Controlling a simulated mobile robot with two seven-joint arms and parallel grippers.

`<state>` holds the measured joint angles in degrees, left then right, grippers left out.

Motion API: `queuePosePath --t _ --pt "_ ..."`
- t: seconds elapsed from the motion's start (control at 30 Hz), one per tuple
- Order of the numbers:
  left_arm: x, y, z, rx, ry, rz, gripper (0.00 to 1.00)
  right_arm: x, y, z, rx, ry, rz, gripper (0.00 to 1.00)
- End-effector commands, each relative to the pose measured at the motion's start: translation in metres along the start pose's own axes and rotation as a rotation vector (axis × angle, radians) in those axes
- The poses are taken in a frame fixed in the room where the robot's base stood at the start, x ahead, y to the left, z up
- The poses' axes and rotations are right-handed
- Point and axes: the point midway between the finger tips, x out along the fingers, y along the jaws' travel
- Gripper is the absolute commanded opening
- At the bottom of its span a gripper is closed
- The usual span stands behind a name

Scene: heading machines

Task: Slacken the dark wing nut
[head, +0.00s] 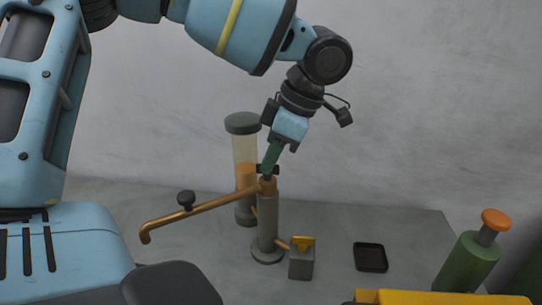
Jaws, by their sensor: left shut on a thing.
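A copper-coloured arm (213,204) reaches left from the top of a grey post (267,222). A small dark piece with side wings, which looks like the dark wing nut (267,169), sits at the post's top. A dark knob (186,199) stands on the copper arm. My right gripper is not in view.
A clear cylinder (244,150) with a dark green lid and orange contents stands behind the post. A grey block (301,265) with a yellow top and a black tray (370,257) are to the right. A green cylinder (467,262) with an orange cap stands far right.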

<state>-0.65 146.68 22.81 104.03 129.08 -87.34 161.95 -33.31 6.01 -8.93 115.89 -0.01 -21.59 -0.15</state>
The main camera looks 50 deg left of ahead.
Motion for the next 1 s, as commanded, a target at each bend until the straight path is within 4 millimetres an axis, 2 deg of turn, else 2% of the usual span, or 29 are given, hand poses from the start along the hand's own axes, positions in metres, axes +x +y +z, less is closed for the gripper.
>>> queuePosePath --t 0.03,0.3,0.4,0.5,0.8,1.0 --pt "0.007 -0.003 0.002 0.001 0.007 -0.019 0.00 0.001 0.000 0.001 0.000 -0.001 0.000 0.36" --pt "0.007 -0.003 0.002 0.000 0.007 -0.020 0.00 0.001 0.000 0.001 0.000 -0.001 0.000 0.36" --pt "0.008 -0.003 0.002 0.000 0.007 -0.020 0.16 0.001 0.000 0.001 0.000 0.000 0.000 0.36" --pt "0.007 -0.002 0.001 0.000 0.007 -0.018 0.27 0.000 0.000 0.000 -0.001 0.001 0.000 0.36" --pt "0.001 -0.001 0.001 0.000 0.003 -0.008 0.27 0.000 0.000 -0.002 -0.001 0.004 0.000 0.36" --pt "-0.023 0.000 0.001 -0.001 0.001 -0.008 0.27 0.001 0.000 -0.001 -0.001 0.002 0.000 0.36"
